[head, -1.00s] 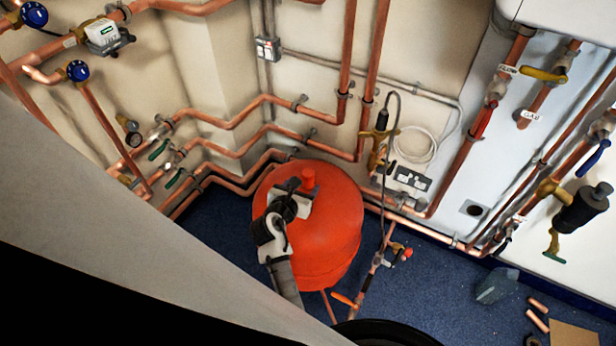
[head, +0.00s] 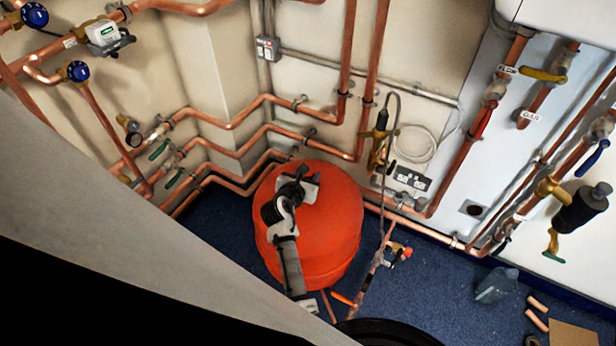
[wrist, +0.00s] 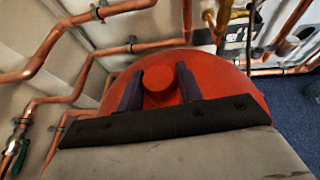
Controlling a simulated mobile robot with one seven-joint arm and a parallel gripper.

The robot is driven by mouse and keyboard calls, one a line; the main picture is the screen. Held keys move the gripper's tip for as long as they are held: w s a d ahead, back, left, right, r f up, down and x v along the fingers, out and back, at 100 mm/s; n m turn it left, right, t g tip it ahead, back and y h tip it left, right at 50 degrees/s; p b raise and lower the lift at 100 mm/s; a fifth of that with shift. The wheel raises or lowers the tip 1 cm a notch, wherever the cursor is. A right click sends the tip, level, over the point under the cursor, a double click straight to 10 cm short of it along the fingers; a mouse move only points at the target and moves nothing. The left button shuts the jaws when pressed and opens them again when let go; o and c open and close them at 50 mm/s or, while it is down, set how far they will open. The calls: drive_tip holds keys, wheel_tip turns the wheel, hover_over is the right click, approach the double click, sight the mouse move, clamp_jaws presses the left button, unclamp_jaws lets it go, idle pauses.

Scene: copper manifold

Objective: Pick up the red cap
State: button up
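A round red cap (wrist: 158,78) stands up from the top of the red vessel (head: 335,225) in the wrist view. My gripper (head: 306,175) is over the top of the vessel in the head view and hides the cap there. In the wrist view its two dark fingers are apart, one on each side of the cap, with small gaps showing. I cannot tell how far the fingertips reach down around it.
Copper pipes (head: 235,118) run along the walls behind and beside the vessel. A valve with a small red knob (head: 407,252) stands to its right. A clear container (head: 497,285) and loose pipe pieces (head: 537,320) lie on the blue floor at right.

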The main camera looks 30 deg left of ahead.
drive_tip(key=c, duration=0.5)
drive_tip(key=shift+o, duration=0.2)
wheel_tip(320, 180, up, 20)
drive_tip(key=p, duration=0.1)
drive_tip(key=shift+r+p, duration=0.15)
drive_tip(key=shift+p, duration=0.15)
drive_tip(key=shift+r+p, duration=2.1)
drive_tip(key=shift+p, duration=0.85)
